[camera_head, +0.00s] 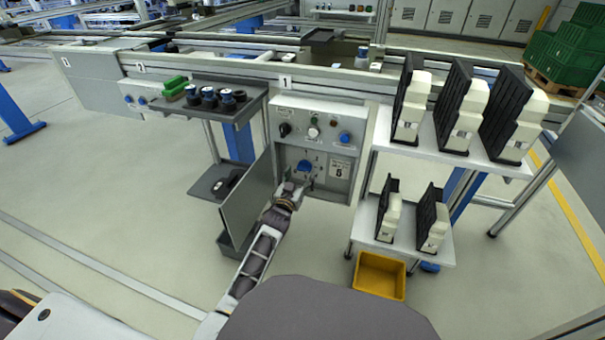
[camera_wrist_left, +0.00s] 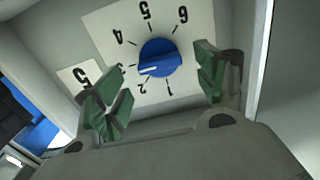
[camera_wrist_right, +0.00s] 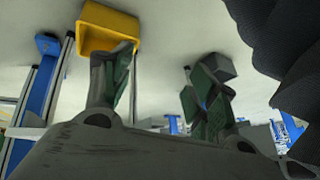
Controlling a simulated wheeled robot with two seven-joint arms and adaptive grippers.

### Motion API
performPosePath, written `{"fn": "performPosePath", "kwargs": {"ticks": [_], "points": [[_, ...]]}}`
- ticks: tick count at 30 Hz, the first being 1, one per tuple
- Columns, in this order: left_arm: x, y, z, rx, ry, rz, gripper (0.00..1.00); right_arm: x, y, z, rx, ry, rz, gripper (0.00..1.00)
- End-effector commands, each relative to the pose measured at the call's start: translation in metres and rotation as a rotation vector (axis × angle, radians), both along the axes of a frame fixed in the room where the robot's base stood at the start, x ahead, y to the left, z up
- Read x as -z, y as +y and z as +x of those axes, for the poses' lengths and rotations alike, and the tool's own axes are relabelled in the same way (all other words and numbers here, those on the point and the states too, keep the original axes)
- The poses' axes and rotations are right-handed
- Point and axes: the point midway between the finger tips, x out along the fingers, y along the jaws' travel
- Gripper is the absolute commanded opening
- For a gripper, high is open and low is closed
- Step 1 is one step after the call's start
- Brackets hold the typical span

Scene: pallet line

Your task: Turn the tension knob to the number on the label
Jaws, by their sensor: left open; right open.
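The blue tension knob (camera_head: 304,166) sits on a numbered dial inside the open control box. In the left wrist view the knob (camera_wrist_left: 160,55) has a white mark pointing between 2 and 3, nearer 3. The label (camera_head: 339,168) beside the dial reads 5; it also shows in the left wrist view (camera_wrist_left: 82,76). My left gripper (camera_head: 297,186) is just in front of the knob. In its wrist view the green-padded fingers (camera_wrist_left: 160,88) are open on either side of the knob, apparently not touching it. My right gripper (camera_wrist_right: 158,88) is open and empty, away from the box.
The box's grey door (camera_head: 248,205) hangs open left of my left arm. Above the dial is a panel with another blue knob (camera_head: 345,138). A shelf (camera_head: 455,154) with black and white parts stands right, above a yellow bin (camera_head: 379,276). Spools (camera_head: 209,98) sit on the left tray.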

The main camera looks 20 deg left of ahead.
Motion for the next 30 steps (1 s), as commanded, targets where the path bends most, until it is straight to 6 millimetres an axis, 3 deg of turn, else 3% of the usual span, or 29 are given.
{"fn": "performPosePath", "kwargs": {"ticks": [12, 26, 30], "points": [[0.001, -0.001, 0.027, 0.000, -0.001, 0.002, 0.71, 0.020, 0.003, 0.004, 0.019, -0.039, 0.030, 0.59], [0.000, -0.001, 0.031, 0.000, 0.000, 0.001, 0.71, 0.025, 0.003, 0.002, 0.022, -0.038, 0.034, 0.59], [0.000, -0.001, 0.031, 0.000, 0.000, 0.001, 0.53, 0.024, 0.003, 0.002, 0.023, -0.039, 0.033, 0.59]]}}
